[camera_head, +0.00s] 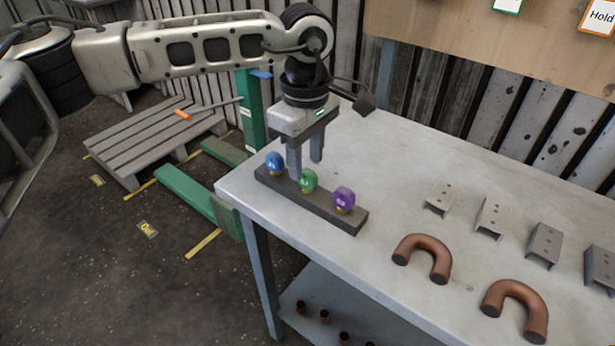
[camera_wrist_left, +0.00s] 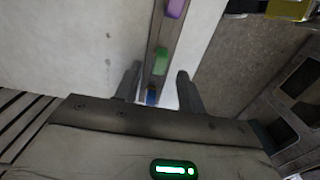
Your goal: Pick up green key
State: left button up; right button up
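The green key (camera_head: 308,181) stands upright in the middle of a dark bar-shaped holder (camera_head: 325,208) on the table, between a blue key (camera_head: 274,162) and a purple key (camera_head: 344,198). My left gripper (camera_head: 305,168) points down just behind the green and blue keys, fingers apart and empty. In the left wrist view the open fingers (camera_wrist_left: 158,70) lie either side of the holder. There the green key (camera_wrist_left: 161,60) shows just past the fingertips and the blue key (camera_wrist_left: 151,97) sits between the fingers, partly hidden by the gripper body. My right gripper is not in view.
The grey table (camera_head: 400,183) also bears two copper U-shaped pipes (camera_head: 424,252) and several metal brackets (camera_head: 440,198) to the right. A wooden board (camera_head: 480,40) stands behind. A pallet (camera_head: 150,138) lies on the floor at left. The tabletop behind the holder is clear.

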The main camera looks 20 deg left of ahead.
aim_at(307, 171)
pick_arm(q)
jog(key=shift+d+f, duration=0.1)
jog(key=shift+f, duration=1.75)
grip_shut()
